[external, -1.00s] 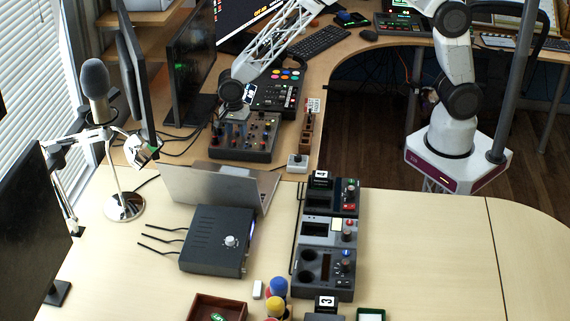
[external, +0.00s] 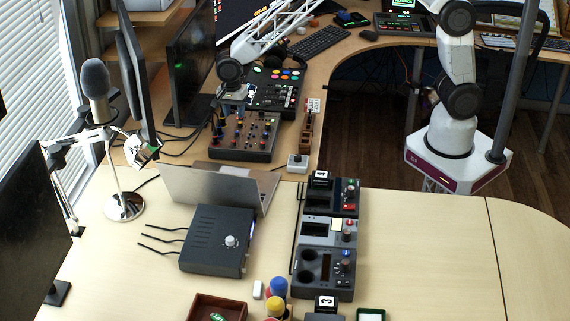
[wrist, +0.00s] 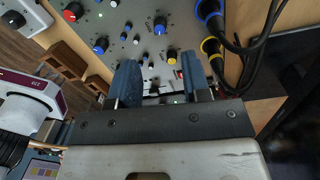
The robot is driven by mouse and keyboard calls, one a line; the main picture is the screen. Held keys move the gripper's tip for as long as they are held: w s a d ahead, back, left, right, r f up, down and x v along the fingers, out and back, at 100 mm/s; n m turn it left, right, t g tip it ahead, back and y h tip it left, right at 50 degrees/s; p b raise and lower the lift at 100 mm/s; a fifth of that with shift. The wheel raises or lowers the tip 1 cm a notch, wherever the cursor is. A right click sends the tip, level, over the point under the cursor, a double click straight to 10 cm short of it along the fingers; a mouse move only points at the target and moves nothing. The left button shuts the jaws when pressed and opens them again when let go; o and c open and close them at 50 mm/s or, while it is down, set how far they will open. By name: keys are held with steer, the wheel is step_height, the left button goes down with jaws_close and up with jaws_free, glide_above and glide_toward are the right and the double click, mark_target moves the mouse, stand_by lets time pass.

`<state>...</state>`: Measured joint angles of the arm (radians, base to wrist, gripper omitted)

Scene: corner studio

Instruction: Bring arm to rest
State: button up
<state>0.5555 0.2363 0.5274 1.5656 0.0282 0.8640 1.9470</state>
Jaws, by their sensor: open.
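My gripper (external: 233,104) hangs from my arm over the back-left part of the desk, above the grey knob panel (external: 250,152). In the wrist view my gripper (wrist: 160,78) shows two blue-padded fingers standing apart, with nothing between them. Beyond the fingers, the same panel (wrist: 140,22) shows with its blue, red, yellow and white knobs. In the external view the fingertips are small and partly lost against the panel.
A button controller (external: 275,90) lies behind the knob panel. Monitors (external: 190,68) and a microphone (external: 97,85) stand at left. A laptop (external: 222,188), black box (external: 217,238) and module row (external: 328,235) are in front. The desk at right (external: 430,255) is clear.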

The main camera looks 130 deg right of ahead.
stand_by(0.5)
steer(key=s+a+r+n+t, duration=0.1)
steer(key=s+a+r+n, duration=0.6)
steer(key=a+r, duration=0.5)
steer(key=s+a+r+n, duration=0.6)
steer(key=a+r, duration=0.3)
steer(key=a, duration=0.5)
steer(key=s+a+r+n, duration=0.1)
steer(key=s+a+n, duration=0.4)
steer(key=s, duration=0.4)
steer(key=s+a+r+n+t, duration=0.1)
steer(key=s+a+n, duration=0.4)
steer(key=s, duration=0.4)
steer(key=s+a+r+n+t, duration=0.1)
steer(key=s+a+n, duration=0.4)
steer(key=s, duration=0.5)
steer(key=shift+a+r+n+h, duration=0.3)
steer(key=shift+a+r, duration=0.05)
steer(key=shift+a, duration=0.55)
steer(key=shift+w, duration=0.1)
